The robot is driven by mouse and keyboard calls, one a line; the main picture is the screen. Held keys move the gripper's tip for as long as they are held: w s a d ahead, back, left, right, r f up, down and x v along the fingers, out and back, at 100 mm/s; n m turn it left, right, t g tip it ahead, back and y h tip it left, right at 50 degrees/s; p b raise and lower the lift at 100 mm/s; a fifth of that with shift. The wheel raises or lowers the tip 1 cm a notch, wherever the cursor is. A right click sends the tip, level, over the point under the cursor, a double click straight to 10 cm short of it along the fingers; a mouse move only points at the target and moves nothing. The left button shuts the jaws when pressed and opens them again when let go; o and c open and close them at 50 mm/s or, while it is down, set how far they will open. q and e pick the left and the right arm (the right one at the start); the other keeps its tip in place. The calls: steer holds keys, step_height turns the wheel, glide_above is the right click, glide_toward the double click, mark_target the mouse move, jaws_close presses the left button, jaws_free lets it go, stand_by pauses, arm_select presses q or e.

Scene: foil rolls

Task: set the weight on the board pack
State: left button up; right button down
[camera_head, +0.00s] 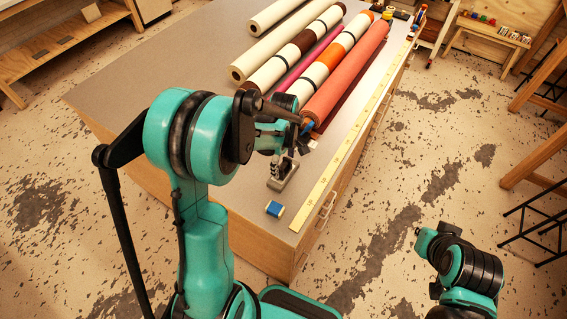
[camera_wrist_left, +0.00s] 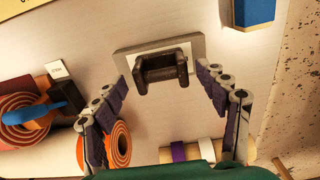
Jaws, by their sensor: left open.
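A dark grey weight with a raised handle bar (camera_wrist_left: 163,66) stands on a pale flat slab with a darker edge (camera_wrist_left: 124,52) in the left wrist view. I cannot tell whether this slab is the board pack or the weight's own base. In the head view the grey weight (camera_head: 283,174) is on the table near its front end, just below my left gripper (camera_head: 288,151). In the wrist view my left gripper (camera_wrist_left: 163,80) is open, its fingers either side of the handle bar and apart from it. My right gripper is not in view; only my right arm shows.
Several rolls lie along the table (camera_head: 150,80), including a red roll (camera_head: 345,75). A blue block (camera_head: 275,208) lies near the weight. A yellow measuring strip (camera_head: 340,165) runs along the right edge. A small white-labelled block (camera_wrist_left: 58,70) stands by the roll ends.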

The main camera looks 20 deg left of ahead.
mark_target(284, 165)
arm_select(q)
step_height(284, 165, up, 10)
steer(key=p, duration=0.2)
steer(key=s+d+r+m+t, duration=0.2)
steer(key=s+r+m+t, duration=0.1)
steer(key=s+m, duration=0.4)
steer(key=s+d+r+m+t, duration=0.3)
steer(key=s+m+t, duration=0.1)
steer(key=s+m, duration=0.3)
steer(key=shift+s+d+r+m, duration=0.2)
steer(key=shift+d+r+m, duration=0.05)
steer(key=shift+m, duration=0.95)
steer(key=shift+f, duration=0.1)
step_height(284, 165, down, 14)
steer(key=b, duration=1.4)
